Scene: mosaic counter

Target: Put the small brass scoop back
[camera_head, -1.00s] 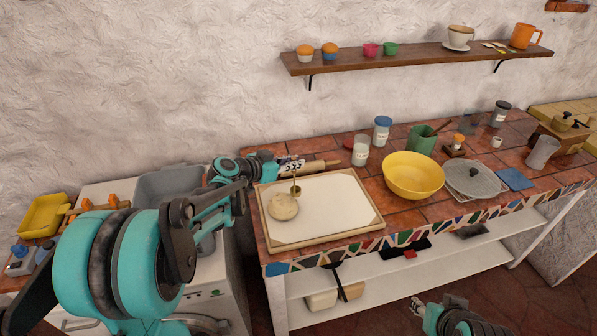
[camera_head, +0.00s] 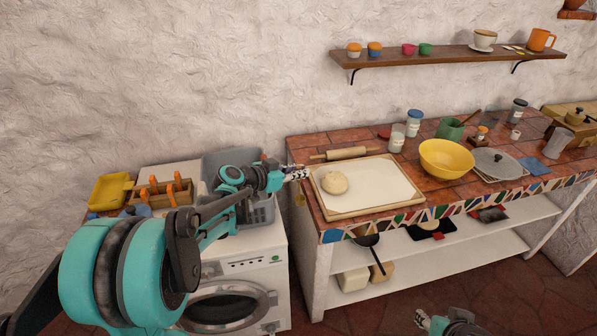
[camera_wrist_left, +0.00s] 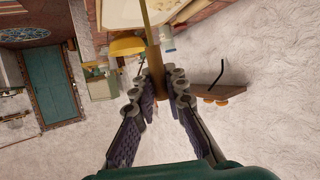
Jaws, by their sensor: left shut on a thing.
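My left gripper (camera_head: 298,173) is at the left end of the tiled counter, beside the pastry board. In the left wrist view its fingers (camera_wrist_left: 160,80) are shut on the small brass scoop (camera_wrist_left: 153,58), whose brown and brass-coloured length runs up between the fingertips. In the head view a small brass part of the scoop (camera_head: 300,199) shows below the gripper, near the counter's left edge; the rest is hard to make out. My right gripper (camera_head: 422,319) shows only small at the bottom edge, and its jaws cannot be read.
The pastry board (camera_head: 374,206) carries a ball of dough (camera_head: 334,183), with a rolling pin (camera_head: 346,153) behind it. A yellow bowl (camera_head: 446,159), jars and a green pot (camera_head: 450,128) stand farther right. A grey basin (camera_head: 262,210) and washing machine (camera_head: 240,290) lie left.

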